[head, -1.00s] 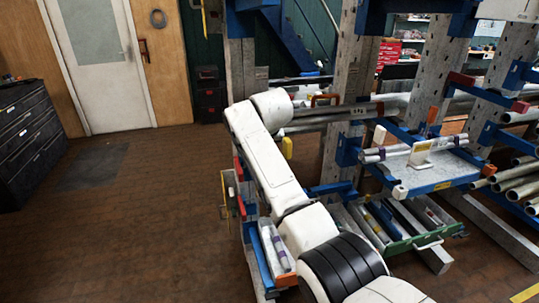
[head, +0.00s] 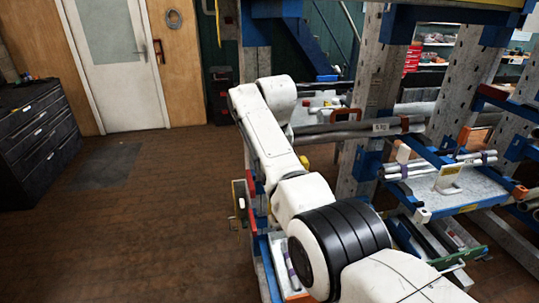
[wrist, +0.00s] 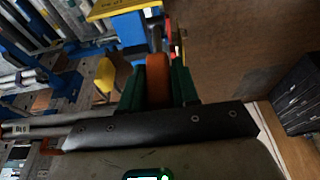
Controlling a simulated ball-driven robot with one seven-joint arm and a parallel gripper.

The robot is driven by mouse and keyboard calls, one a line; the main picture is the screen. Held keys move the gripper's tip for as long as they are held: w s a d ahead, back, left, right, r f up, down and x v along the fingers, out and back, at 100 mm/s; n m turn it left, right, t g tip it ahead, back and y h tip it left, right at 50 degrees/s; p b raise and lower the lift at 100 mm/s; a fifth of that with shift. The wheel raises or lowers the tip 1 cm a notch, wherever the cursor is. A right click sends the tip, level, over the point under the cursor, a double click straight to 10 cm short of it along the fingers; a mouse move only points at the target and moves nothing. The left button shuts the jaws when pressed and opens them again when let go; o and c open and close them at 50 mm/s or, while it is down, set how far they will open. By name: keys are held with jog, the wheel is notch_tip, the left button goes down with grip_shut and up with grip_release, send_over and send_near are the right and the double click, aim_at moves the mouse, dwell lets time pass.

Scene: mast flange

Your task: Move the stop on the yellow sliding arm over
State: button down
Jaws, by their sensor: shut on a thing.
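In the wrist view my gripper (wrist: 158,92) has its two green fingers shut on an orange-red upright piece (wrist: 157,72), which looks like the stop. A yellow bar with dark lettering (wrist: 122,8) crosses just beyond the fingertips, with a blue part (wrist: 128,28) under it. I cannot tell how the stop joins the bar. My gripper is hidden behind my arm there.
A yellow block (wrist: 106,78) hangs left of my fingers. The rack holds grey pipes (head: 350,131) and a blue-edged shelf (head: 470,197). A black drawer cabinet (head: 38,140) stands far left. The brown floor (head: 150,220) between is clear.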

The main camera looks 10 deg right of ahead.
jog(key=c, duration=0.9)
grip_release()
jog(key=shift+w, duration=0.15)
jog(key=b+v, duration=0.3)
jog(key=v, duration=0.7)
jog(key=shift+r, duration=0.3)
